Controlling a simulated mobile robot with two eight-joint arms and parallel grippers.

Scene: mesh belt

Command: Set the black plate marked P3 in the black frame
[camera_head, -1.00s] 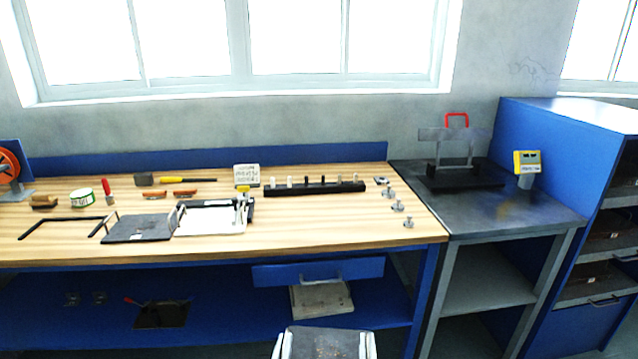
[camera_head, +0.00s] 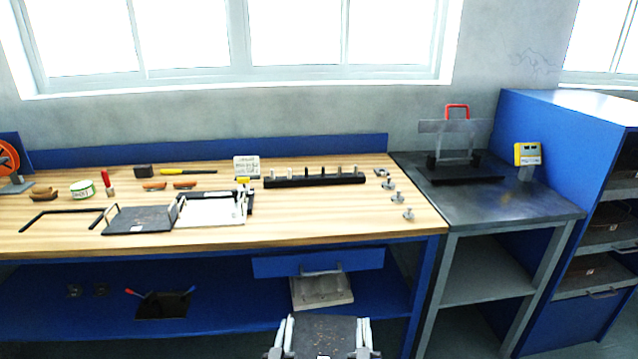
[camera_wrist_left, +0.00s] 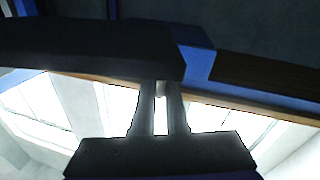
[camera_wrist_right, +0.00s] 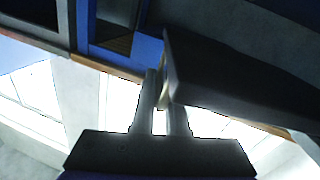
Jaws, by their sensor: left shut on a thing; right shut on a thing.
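A dark plate (camera_head: 325,338) is at the bottom edge of the head view, in front of the bench. My left gripper (camera_head: 283,338) is shut on its left side and my right gripper (camera_head: 363,338) is shut on its right side. The plate also fills part of the left wrist view (camera_wrist_left: 90,48) and the right wrist view (camera_wrist_right: 235,88). I cannot read a P3 mark on it. A thin black open frame (camera_head: 70,211) lies on the left of the wooden bench top, with bare wood inside. The plate is apart from it, nearer to me.
Beside the frame lie another dark plate with upright handles (camera_head: 138,226) and a white panel (camera_head: 210,212) with a dark edge. A black peg rack (camera_head: 315,180), a green-and-white tin (camera_head: 82,188) and several tools stand further back. The bench's front strip (camera_head: 330,226) is clear.

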